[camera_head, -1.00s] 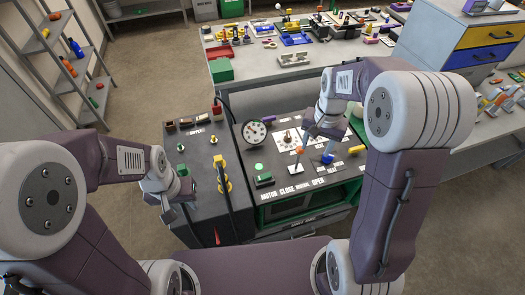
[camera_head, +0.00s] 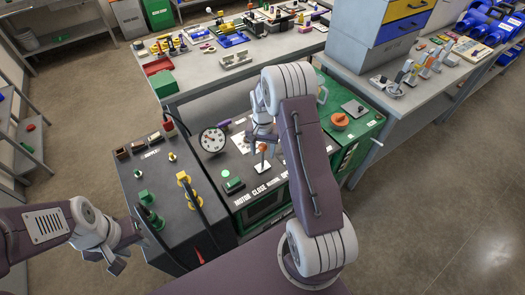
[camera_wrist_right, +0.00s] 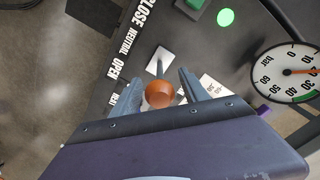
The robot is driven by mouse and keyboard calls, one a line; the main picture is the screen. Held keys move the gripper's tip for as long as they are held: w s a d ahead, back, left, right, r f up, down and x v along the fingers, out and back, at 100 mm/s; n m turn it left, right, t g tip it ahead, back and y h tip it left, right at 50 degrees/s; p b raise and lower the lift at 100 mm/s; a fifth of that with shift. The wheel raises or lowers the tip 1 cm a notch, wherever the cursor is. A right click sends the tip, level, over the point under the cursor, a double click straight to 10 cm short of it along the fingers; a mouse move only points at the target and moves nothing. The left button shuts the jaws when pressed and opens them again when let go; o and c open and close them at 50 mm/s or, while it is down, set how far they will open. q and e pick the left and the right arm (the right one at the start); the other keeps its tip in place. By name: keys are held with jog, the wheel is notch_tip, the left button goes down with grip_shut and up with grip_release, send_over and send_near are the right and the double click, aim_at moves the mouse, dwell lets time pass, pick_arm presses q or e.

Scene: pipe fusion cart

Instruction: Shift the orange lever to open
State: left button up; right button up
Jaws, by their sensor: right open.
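The orange lever (camera_head: 262,147) has an orange ball knob on a thin stem and rises from a white plate on the dark control panel. In the right wrist view its ball (camera_wrist_right: 159,94) sits between the two spread fingers, with a gap visible on each side. The labels CLOSE, NEUTRAL and OPEN (camera_wrist_right: 115,67) run along the panel beside it. My right gripper (camera_head: 262,138) is open around the lever's top. My left gripper (camera_head: 126,254) appears open and empty, in front of the dark cabinet at the left.
A pressure gauge (camera_head: 213,140) and a green button (camera_head: 232,184) are on the panel left of the lever. A dark cabinet (camera_head: 160,190) with yellow and green fittings stands left. A green machine with an orange knob (camera_head: 340,121) is at the right. My right arm hides part of the panel.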

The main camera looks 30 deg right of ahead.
jog(key=shift+f, duration=0.3)
jog(key=shift+a, duration=0.1)
jog(key=shift+c, duration=0.5)
grip_shut()
jog(key=shift+r, duration=0.1)
dwell(0.6)
